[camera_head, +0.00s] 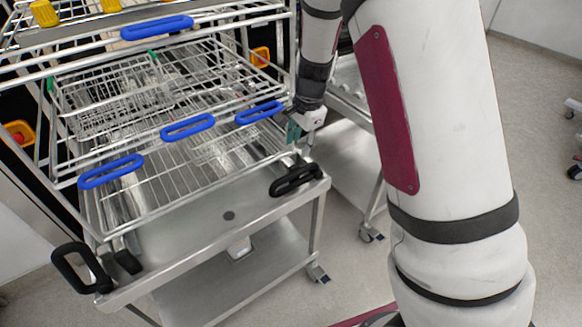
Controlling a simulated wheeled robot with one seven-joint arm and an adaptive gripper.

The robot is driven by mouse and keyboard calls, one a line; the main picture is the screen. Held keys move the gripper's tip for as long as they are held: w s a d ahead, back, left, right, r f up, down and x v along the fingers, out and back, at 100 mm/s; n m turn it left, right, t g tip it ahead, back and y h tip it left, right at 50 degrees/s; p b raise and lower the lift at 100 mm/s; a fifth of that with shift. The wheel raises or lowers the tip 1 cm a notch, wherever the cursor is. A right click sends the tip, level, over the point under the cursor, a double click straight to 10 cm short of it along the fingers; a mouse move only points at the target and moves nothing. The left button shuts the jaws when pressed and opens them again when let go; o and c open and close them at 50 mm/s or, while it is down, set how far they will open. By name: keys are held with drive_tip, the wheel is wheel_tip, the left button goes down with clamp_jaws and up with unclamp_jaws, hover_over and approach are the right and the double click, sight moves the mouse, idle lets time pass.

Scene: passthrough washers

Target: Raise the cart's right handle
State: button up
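The cart (228,275) is a steel trolley with a black loop handle at each front corner. Its right handle (296,181) sits at the right front corner and looks low, close to the cart's top edge. The left handle (78,268) is at the left front corner and stands out as a larger loop. My gripper (298,134) is behind and above the right handle, near the right side of the wire rack. It appears apart from the handle. Its fingers are small and partly hidden, so I cannot tell whether they are open or shut.
A wire rack (160,100) with several blue handles (187,126) stands over the cart's back part, close to my gripper. Another steel cart (345,165) stands just behind on the right. Grey floor (350,270) is open to the right of the cart.

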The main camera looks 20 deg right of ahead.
sight(293, 174)
drive_tip(key=f, duration=0.4)
drive_tip(key=w+f, duration=0.1)
drive_tip(key=f, duration=0.4)
drive_tip(key=w+f, duration=0.1)
drive_tip(key=f, duration=0.3)
drive_tip(key=shift+w+a+f, duration=0.2)
drive_tip(key=shift+w+a, duration=0.05)
drive_tip(key=shift+a, duration=0.15)
clamp_jaws()
